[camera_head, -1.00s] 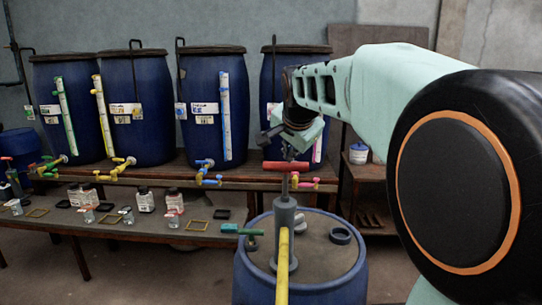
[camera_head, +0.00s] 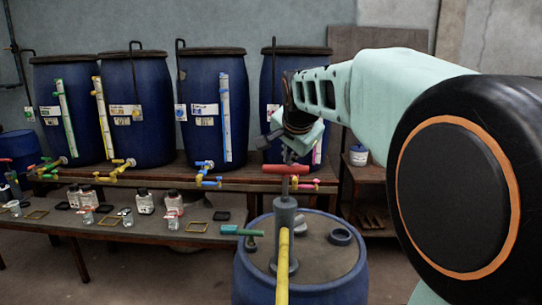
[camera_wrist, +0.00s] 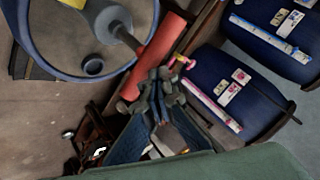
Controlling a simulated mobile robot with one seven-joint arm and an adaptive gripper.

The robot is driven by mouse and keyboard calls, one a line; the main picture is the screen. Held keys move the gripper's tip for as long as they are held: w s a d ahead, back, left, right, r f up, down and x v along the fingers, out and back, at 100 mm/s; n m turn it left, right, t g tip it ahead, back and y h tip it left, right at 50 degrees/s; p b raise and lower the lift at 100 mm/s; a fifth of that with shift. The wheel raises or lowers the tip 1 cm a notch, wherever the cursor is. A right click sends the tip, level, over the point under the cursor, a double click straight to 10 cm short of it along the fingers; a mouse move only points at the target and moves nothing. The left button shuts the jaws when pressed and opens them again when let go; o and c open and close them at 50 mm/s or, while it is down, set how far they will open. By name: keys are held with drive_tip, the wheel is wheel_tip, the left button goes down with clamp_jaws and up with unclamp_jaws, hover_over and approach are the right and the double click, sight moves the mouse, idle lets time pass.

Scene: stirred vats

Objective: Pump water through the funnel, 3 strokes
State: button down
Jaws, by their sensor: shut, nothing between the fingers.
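A grey hand pump (camera_head: 284,218) stands upright on the lid of a blue drum (camera_head: 262,277) in the head view. Its red crossbar handle (camera_head: 285,169) sits on a short exposed rod above the pump body. A yellow pipe (camera_head: 283,262) runs from the pump toward the camera. My gripper (camera_head: 290,157) is shut and empty, pointing down just above the red handle. In the wrist view, my gripper (camera_wrist: 158,76) lies over the near part of the red handle (camera_wrist: 160,47); I cannot tell whether they touch. I cannot make out a funnel.
Several large blue vats (camera_head: 135,130) with coloured taps stand on a bench behind. A lower bench (camera_head: 120,232) at left holds bottles, jars and small frames.

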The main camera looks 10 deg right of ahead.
sight(290, 169)
drive_tip(key=shift+s+f+b, duration=0.1)
drive_tip(key=shift+f+b, duration=1.95)
drive_tip(key=shift+f, duration=0.6)
idle(1.4)
drive_tip(key=shift+r, duration=0.15)
drive_tip(key=shift+r+p, duration=2.65)
drive_tip(key=shift+r, duration=0.85)
drive_tip(key=shift+r+p, duration=2.35)
drive_tip(key=shift+r, duration=0.55)
